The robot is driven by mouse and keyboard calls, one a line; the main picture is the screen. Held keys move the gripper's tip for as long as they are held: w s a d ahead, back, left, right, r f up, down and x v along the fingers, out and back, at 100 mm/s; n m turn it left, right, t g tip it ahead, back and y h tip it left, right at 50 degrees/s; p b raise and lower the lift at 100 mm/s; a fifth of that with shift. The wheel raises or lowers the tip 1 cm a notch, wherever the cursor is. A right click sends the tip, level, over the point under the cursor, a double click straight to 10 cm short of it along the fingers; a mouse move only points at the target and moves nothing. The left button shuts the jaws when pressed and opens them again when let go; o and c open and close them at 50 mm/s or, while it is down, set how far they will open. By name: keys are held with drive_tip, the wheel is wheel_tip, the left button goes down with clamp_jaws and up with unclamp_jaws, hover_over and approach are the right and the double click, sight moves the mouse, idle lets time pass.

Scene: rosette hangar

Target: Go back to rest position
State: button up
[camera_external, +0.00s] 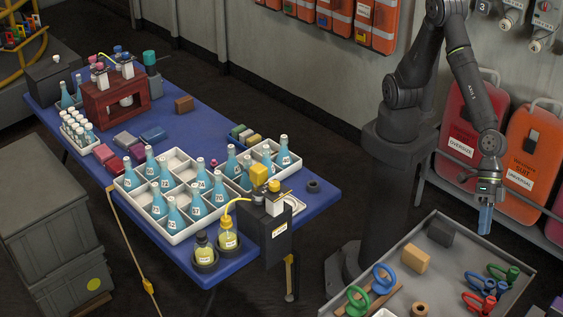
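My gripper (486,222) points down at the right, above the back right part of the grey tray (345,302). A narrow blue-grey shape shows at its tip. I cannot tell whether this is its fingers alone or a thing held between them. My arm rises from a dark column and bends over at the top, with its last links hanging down. The gripper is well apart from the blue table (240,108).
The tray holds a tan block (415,258), a dark block (440,233) and several coloured ring-handled tools (384,278). Blue bottles (158,204) stand in white divided trays on the table. Orange and red cases (524,150) stand by the wall behind my gripper.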

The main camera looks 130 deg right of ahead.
drive_tip(key=shift+f, duration=0.1)
drive_tip(key=x, duration=1.2)
drive_tip(key=shift+f, duration=0.15)
drive_tip(key=shift+r, duration=0.7)
drive_tip(key=shift+f, duration=0.1)
